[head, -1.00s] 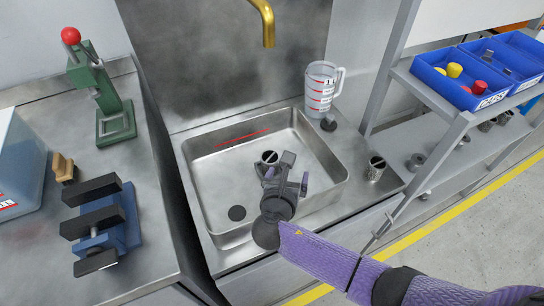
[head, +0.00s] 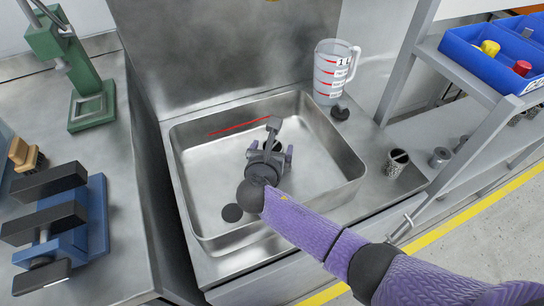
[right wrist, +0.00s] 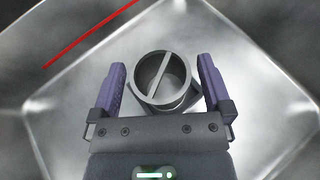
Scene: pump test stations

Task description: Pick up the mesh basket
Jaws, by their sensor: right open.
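A round grey cup-like basket with a bar across its open top stands in the steel sink (head: 188,190). In the right wrist view this basket (right wrist: 150,82) lies between the two purple fingers of my right gripper (right wrist: 161,75), with a gap on each side. The fingers are open, and I see no contact. In the head view my right gripper (head: 269,154) is over the middle of the sink and hides most of the basket. A similar cylinder with a bar across its top (head: 396,164) stands on the counter right of the sink. My left gripper is out of view.
A measuring jug (head: 333,72) and a small dark piece (head: 340,112) stand at the sink's back right corner. A shelf with blue bins (head: 480,65) is at the right. A blue fixture (head: 85,235) and green press (head: 92,112) are at the left.

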